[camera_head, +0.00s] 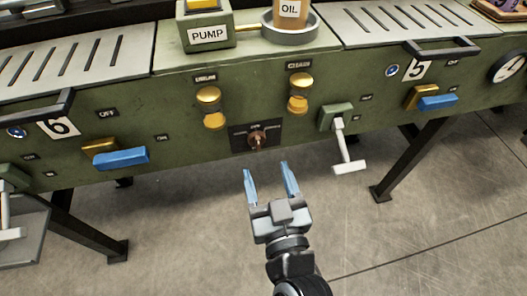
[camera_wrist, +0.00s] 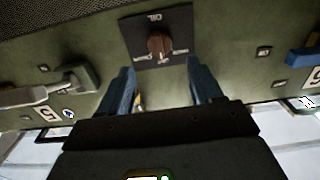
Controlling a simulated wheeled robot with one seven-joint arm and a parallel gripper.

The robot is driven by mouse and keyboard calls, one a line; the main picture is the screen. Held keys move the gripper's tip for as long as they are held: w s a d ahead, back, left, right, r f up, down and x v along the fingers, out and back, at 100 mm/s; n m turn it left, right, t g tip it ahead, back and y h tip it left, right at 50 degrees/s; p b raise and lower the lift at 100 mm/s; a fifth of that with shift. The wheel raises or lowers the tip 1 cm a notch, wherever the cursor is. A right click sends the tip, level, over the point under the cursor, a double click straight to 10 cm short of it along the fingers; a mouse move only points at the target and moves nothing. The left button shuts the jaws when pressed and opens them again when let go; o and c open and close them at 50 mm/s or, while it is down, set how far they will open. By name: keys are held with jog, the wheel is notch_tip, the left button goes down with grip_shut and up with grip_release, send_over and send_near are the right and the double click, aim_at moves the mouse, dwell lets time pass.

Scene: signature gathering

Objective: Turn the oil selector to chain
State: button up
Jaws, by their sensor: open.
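The oil selector is a brown knob (camera_head: 257,139) on a dark square plate (camera_head: 240,144) in the green front panel, below and between two brass fittings. In the wrist view the knob (camera_wrist: 160,44) sits on its plate, labelled OIL, ahead of my fingers. The plate's small position labels are too blurred to read surely. My gripper (camera_head: 269,181) is open and empty, with two blue fingers pointing at the panel, just below and in front of the knob. In the wrist view the fingers (camera_wrist: 161,85) stand apart on either side of the knob's line, not touching it.
Brass fittings (camera_head: 208,105) and (camera_head: 299,92) sit above the plate. A green block with a white T-handle (camera_head: 345,150) juts out at right. Blue-and-brass levers (camera_head: 120,158) and (camera_head: 437,103) stick out either side. A PUMP box (camera_head: 208,37) and an oil cup (camera_head: 291,14) stand on top.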

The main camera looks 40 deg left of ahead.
aim_at(259, 145)
jog(key=x, duration=0.7)
jog(key=shift+p, duration=0.4)
jog(key=shift+c, duration=0.5)
jog(key=c, duration=0.9)
